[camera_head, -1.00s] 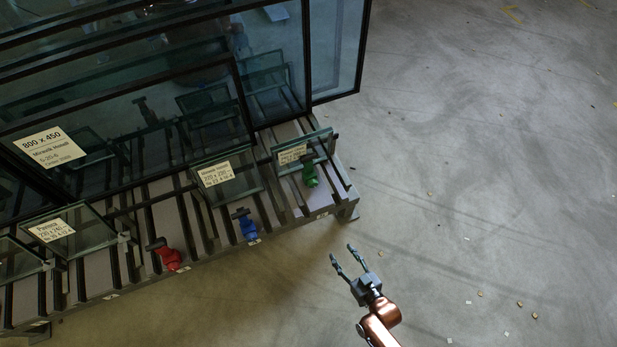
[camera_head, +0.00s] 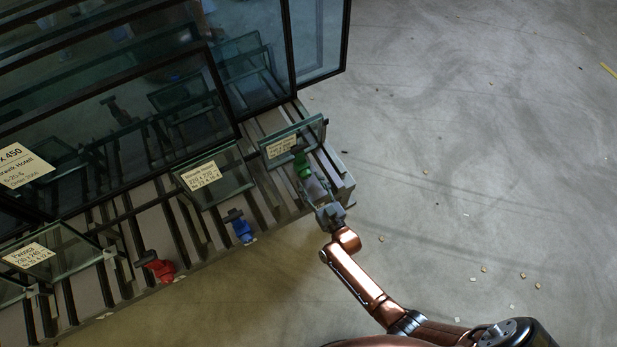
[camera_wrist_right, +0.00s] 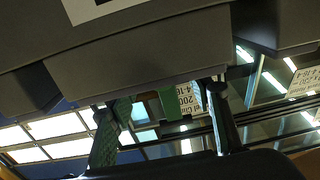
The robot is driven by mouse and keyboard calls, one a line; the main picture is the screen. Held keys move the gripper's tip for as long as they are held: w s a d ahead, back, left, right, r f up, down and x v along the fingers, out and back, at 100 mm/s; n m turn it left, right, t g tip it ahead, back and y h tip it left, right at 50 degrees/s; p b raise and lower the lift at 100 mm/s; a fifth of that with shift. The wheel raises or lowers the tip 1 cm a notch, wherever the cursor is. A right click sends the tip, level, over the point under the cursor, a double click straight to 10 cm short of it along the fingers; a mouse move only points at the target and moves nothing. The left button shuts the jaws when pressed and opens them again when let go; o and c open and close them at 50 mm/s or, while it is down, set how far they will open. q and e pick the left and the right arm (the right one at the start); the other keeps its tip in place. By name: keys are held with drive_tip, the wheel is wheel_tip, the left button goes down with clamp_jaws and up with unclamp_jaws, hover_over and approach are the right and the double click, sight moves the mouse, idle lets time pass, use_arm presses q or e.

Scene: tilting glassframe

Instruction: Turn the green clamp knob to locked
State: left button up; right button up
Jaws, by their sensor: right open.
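The green clamp knob (camera_head: 303,166) sits at the right end of the frame rack, beside a small labelled glass pane (camera_head: 292,138). My right gripper (camera_head: 316,187) is open at the rack's front edge, its fingers pointing at the green clamp from just in front and below. In the right wrist view, green parts of the clamp (camera_wrist_right: 169,105) show between the two spread fingers, with a pale label behind. I cannot tell whether a finger touches the knob. The gripper partly hides the lower clamp. My left gripper is not in view.
A blue clamp (camera_head: 241,229) and a red clamp (camera_head: 158,267) sit farther left along the rack's front edge. Another labelled pane (camera_head: 215,175) leans between the blue and green clamps. Tall dark-framed glass (camera_head: 262,60) stands behind.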

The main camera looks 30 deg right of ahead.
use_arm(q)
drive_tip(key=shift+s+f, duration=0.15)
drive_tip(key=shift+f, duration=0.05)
use_arm(e)
drive_tip(key=shift+w, duration=0.6)
drive_tip(key=shift+c, duration=0.4)
drive_tip(key=c, duration=1)
drive_tip(key=shift+r+m, duration=0.1)
drive_tip(key=shift+m, duration=0.8)
drive_tip(key=shift+c, duration=0.2)
drive_tip(key=shift+m, duration=1.5)
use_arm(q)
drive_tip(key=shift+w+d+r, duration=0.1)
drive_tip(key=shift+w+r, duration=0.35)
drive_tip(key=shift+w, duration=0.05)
